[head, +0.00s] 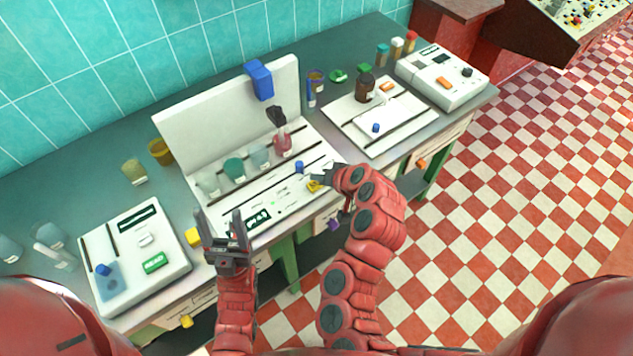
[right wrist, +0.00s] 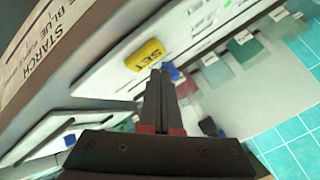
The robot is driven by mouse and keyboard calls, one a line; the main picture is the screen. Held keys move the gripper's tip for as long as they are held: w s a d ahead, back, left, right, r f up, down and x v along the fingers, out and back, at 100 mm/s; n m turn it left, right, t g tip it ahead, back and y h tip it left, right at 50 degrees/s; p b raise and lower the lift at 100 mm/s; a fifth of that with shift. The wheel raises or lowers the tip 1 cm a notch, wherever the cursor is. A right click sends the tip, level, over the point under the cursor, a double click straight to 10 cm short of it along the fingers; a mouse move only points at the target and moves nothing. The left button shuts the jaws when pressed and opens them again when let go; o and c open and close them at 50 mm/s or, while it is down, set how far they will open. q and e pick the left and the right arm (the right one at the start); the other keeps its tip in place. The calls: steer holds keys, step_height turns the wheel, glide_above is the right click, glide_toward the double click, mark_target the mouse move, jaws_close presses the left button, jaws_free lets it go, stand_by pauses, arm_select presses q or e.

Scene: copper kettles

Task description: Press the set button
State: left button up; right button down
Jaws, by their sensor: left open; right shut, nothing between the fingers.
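The yellow set button (head: 315,186) sits near the right front of the white middle panel. In the right wrist view the button (right wrist: 147,55) shows the letters "SET". My right gripper (head: 325,178) is shut and empty, just above and beside the button. In the right wrist view its closed fingertips (right wrist: 161,73) are close to the button's edge; I cannot tell whether they touch it. My left gripper (head: 218,218) is open and empty, over the front left of the middle panel, its fingers pointing up in the picture.
Several beakers, one a teal beaker (head: 234,168), stand along the panel's back. A blue knob (head: 299,167) is just behind the button. A white device (head: 132,255) with a green button (head: 154,262) stands at left. A brown bottle (head: 364,86) and another white device (head: 442,78) are at right.

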mark_target(319, 186)
steer(key=shift+f, duration=0.15)
steer(key=shift+f+b, duration=0.25)
steer(key=shift+b, duration=0.2)
steer(key=shift+f+b, duration=0.4)
steer(key=shift+f, duration=0.1)
stand_by(0.4)
steer(key=shift+r, duration=0.2)
steer(key=shift+r+p, duration=0.55)
steer(key=shift+r, duration=0.15)
steer(key=shift+r, duration=0.1)
steer(key=shift+r+p, duration=1.5)
steer(key=shift+r, duration=1)
steer(key=shift+f, duration=0.1)
